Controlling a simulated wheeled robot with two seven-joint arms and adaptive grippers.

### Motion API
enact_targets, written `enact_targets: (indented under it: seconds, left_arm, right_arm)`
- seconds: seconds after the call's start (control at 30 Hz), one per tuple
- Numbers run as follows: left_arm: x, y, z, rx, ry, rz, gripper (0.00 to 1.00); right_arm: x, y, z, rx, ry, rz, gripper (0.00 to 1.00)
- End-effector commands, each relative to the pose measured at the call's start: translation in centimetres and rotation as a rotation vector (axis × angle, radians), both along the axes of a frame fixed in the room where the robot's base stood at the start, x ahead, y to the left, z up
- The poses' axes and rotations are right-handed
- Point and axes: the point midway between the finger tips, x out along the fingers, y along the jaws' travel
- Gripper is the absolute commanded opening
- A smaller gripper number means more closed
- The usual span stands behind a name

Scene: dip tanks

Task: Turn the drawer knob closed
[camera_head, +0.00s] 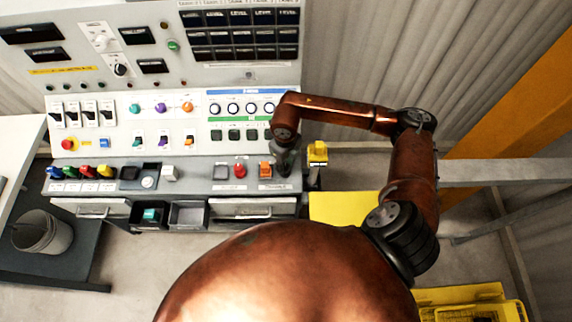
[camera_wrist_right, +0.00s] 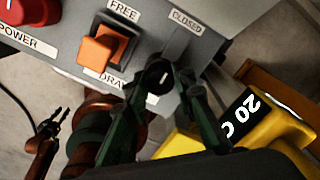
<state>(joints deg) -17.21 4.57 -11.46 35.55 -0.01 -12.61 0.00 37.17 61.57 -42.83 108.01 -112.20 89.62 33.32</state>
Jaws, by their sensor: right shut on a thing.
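The drawer knob (camera_wrist_right: 158,77) is round and black with a white mark in the right wrist view. My right gripper (camera_wrist_right: 158,88) is shut on the knob, with one dark green finger on each side. In the head view my right gripper (camera_head: 284,160) is at the console's right end and hides the knob. A closed-looking drawer (camera_head: 252,209) with a handle is below it.
An orange switch (camera_wrist_right: 97,50) is beside the knob, with a red button (camera_head: 240,170) further left. A yellow device (camera_head: 317,153) reading "20 C" stands just right of the gripper. Open bins (camera_head: 187,215) are under the console. A bucket (camera_head: 42,232) is far left.

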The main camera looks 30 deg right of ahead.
Motion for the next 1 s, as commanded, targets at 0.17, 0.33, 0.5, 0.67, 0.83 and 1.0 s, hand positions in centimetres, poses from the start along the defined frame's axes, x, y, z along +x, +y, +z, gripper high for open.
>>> enact_targets:
  seconds: [0.17,0.33,0.5,0.67,0.83,1.0]
  left_arm:
    - [0.0,0.0,0.0,0.000,0.000,0.000,0.29]
    - [0.0,0.0,0.0,0.000,0.000,0.000,0.29]
    - [-0.1,0.2,0.0,0.002,0.001,0.000,0.29]
    - [-0.1,0.3,0.0,0.003,0.002,0.000,0.29]
    - [-0.1,0.1,0.0,0.001,0.001,0.000,0.29]
    - [0.0,0.1,0.0,0.001,0.000,0.000,0.29]
  right_arm:
    - [-0.2,0.0,-0.1,0.000,0.006,0.001,0.34]
    - [-0.1,0.0,-0.1,-0.001,0.003,0.001,0.41]
    - [-0.1,0.0,0.0,0.000,0.002,0.001,0.41]
    - [0.1,0.0,0.9,-0.001,-0.001,0.001,0.41]
    - [0.1,0.0,3.8,-0.002,-0.002,0.001,0.41]
    - [0.1,0.0,7.5,0.000,-0.003,0.002,0.41]
